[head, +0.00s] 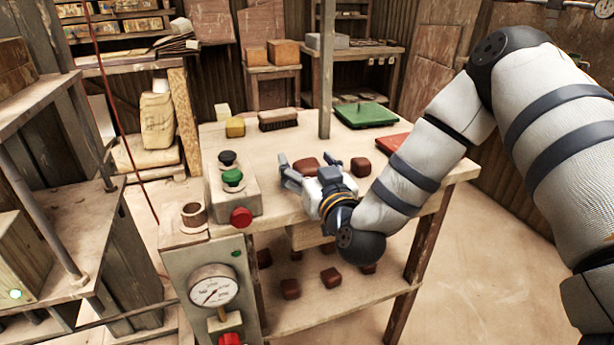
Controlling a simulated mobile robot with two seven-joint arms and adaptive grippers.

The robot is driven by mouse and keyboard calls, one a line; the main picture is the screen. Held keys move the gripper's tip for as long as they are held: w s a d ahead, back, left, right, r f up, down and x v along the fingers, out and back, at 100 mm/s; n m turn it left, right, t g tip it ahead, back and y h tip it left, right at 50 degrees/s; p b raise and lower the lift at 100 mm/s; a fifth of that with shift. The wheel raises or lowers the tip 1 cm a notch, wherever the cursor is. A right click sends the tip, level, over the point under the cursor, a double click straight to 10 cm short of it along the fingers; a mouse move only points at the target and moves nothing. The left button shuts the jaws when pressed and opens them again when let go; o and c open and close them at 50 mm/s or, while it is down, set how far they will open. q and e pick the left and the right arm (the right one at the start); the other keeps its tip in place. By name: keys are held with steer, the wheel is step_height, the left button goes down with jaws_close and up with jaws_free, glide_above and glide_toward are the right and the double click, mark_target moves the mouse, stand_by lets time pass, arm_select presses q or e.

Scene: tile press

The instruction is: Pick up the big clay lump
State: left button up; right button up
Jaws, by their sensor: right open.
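A larger red-brown clay lump (306,165) lies on the wooden table, partly hidden by my right gripper. My right gripper (308,168) is open, with its fingers to either side of the lump; I cannot tell whether they touch it. A smaller red-brown lump (361,166) sits on the table to the right, beside my right wrist. My left gripper is not in view.
A control box (243,195) with green and red buttons stands at the table's left. A post (327,70) rises behind the gripper. A brush (278,120), a yellow block (235,127), a green plate (365,115) and a red plate (394,143) lie farther back. Several lumps lie on the lower shelf.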

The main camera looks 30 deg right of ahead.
steer(key=shift+w, duration=0.1)
steer(key=c, duration=1.5)
steer(key=shift+o, duration=0.2)
